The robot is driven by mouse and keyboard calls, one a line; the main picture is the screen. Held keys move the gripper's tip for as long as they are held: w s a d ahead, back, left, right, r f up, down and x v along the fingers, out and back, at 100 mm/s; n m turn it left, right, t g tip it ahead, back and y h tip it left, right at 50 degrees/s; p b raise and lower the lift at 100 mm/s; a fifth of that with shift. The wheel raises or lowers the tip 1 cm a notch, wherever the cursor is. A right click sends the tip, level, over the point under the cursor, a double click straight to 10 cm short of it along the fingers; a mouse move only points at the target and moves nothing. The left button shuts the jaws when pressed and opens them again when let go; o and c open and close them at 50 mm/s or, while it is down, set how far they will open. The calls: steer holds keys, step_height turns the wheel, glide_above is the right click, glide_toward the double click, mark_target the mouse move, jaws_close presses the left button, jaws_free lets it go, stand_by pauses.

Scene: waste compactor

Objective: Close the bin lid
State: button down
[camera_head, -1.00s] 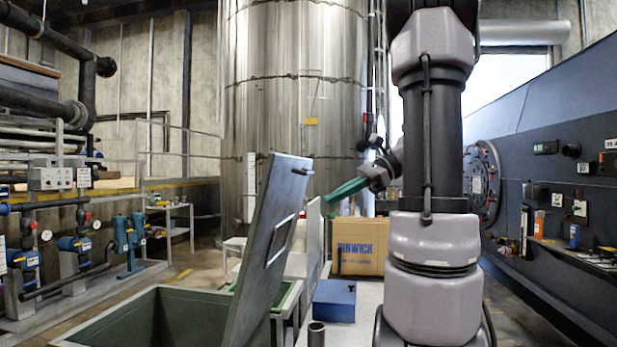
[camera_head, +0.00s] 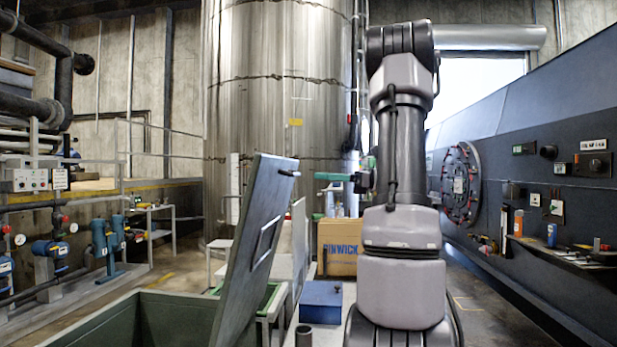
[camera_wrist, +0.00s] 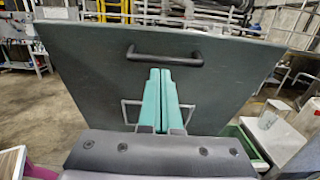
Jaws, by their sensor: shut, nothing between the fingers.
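The grey-green bin lid (camera_head: 256,240) stands raised and steeply tilted on the right side of the open green bin (camera_head: 160,315) in the head view. A dark handle (camera_head: 289,173) sticks out near its top edge. My gripper (camera_head: 316,176), with green fingers, is level with the handle and to its right, on the lid's outer side. In the wrist view the lid (camera_wrist: 90,75) fills the picture, and its handle (camera_wrist: 165,58) lies just beyond the tips of my gripper (camera_wrist: 160,70). The fingers are together and empty. I cannot tell whether they touch the lid.
A blue box (camera_head: 320,301) and a cardboard carton (camera_head: 338,246) stand right of the lid. A second green container (camera_wrist: 242,140) shows at the right in the wrist view. A dark machine wall (camera_head: 560,150) runs along the right.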

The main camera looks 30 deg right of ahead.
mark_target(297, 174)
steer(key=shift+x, duration=2.2)
steer(key=shift+a, duration=0.1)
